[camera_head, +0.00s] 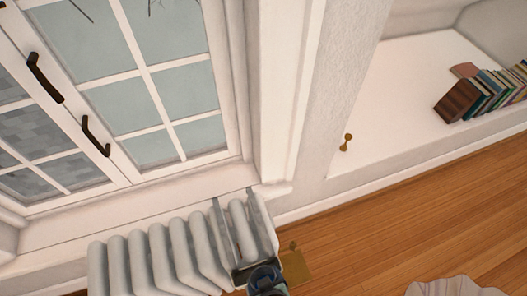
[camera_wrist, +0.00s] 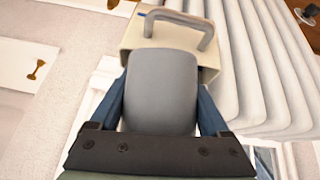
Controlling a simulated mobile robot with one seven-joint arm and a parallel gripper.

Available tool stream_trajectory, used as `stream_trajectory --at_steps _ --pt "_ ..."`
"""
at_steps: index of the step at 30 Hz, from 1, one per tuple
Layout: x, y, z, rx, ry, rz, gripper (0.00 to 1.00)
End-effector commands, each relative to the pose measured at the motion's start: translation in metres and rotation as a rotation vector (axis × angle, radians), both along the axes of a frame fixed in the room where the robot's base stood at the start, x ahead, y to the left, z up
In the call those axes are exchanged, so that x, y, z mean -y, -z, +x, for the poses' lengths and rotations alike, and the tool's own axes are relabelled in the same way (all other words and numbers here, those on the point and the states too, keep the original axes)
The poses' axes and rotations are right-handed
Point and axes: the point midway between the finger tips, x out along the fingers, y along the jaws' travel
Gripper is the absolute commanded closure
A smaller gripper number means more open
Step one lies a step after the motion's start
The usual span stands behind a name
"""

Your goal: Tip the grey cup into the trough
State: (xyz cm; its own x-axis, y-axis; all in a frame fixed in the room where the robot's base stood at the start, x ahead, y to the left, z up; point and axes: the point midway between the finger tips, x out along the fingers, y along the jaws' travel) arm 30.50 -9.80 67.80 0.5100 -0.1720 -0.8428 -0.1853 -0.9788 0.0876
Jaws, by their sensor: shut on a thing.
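A smooth grey cup (camera_wrist: 160,88) sits between the two blue fingers of my gripper (camera_wrist: 163,108) in the wrist view. The gripper is shut on it. Its inside does not show, so I cannot tell what it holds. Beyond the cup is a cream box-like thing (camera_wrist: 132,36) with a grey bar, which may be the trough; its opening is not clear. In the head view my gripper (camera_head: 265,274) is at the bottom, by the right end of the radiator, and I cannot make out the cup there. Grey upright strips (camera_head: 224,226) show among the radiator's ribs.
The white ribbed radiator (camera_head: 160,258) stands under the window (camera_head: 150,75). A brownish flat piece (camera_head: 296,265) lies right of my gripper. Books (camera_head: 487,92) lie in the white recess at right. A pale crumpled thing (camera_head: 450,287) is at the bottom right. Wooden floor (camera_head: 400,240) is open between.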

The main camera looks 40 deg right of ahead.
Motion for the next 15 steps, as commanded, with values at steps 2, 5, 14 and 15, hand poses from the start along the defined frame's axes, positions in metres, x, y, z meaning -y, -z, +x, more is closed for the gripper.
stream_trajectory --at_steps 2,5,14,15 --pt "0.0001 -0.0001 -0.0003 -0.017 0.0 0.0 0.78" --pt "0.0002 0.0006 -0.0011 -0.038 0.0 0.0 0.78" --pt "0.0001 0.0037 -0.0029 -0.117 0.0 0.002 0.78" --pt "0.0001 0.0043 -0.0028 -0.128 0.0 0.002 0.78"
